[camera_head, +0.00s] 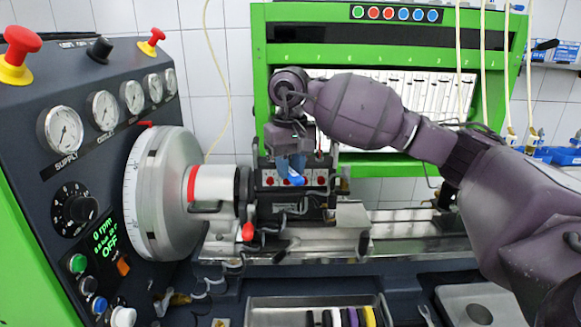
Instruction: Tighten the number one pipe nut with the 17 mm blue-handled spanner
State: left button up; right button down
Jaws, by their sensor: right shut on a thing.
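My right arm reaches in from the right, and its gripper (290,158) points down in front of the green frame, above the pump. It is shut on the blue-handled spanner; a short piece of the blue handle (296,179) shows below the fingers. The spanner's jaw is hidden or too small to make out. The pump (290,207) is clamped on the bench with a row of red parts across its face, close behind the blue handle. I cannot tell which pipe nut is number one, nor whether the spanner touches a nut. My left gripper is not in view.
The control panel (50,165) with gauges and the large silver flywheel (150,205) stand at the left. A metal tray (262,314) with several coloured handles is at the bottom. Thin pale hoses (484,70) hang at the right. The bench rail (415,243) right of the pump is mostly clear.

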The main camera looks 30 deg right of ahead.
jog(key=shift+w+d+b, duration=0.1)
jog(key=shift+w+b, duration=0.45)
jog(key=shift+w, duration=0.35)
dwell(1.3)
dwell(0.6)
jog(key=w+a+m, duration=0.4)
jog(key=a+m, duration=0.2)
jog(key=m, duration=0.4)
jog(key=shift+a+p, duration=0.35)
jog(key=shift+a, duration=0.05)
dwell(1.6)
jog(key=shift+w, duration=0.2)
jog(key=shift+s+d, duration=0.1)
jog(key=shift+s, duration=0.05)
jog(key=shift+s+d+n, duration=0.15)
jog(key=shift+s+n, duration=0.1)
jog(key=shift+n, duration=0.15)
jog(key=shift+s+d, duration=0.1)
dwell(0.3)
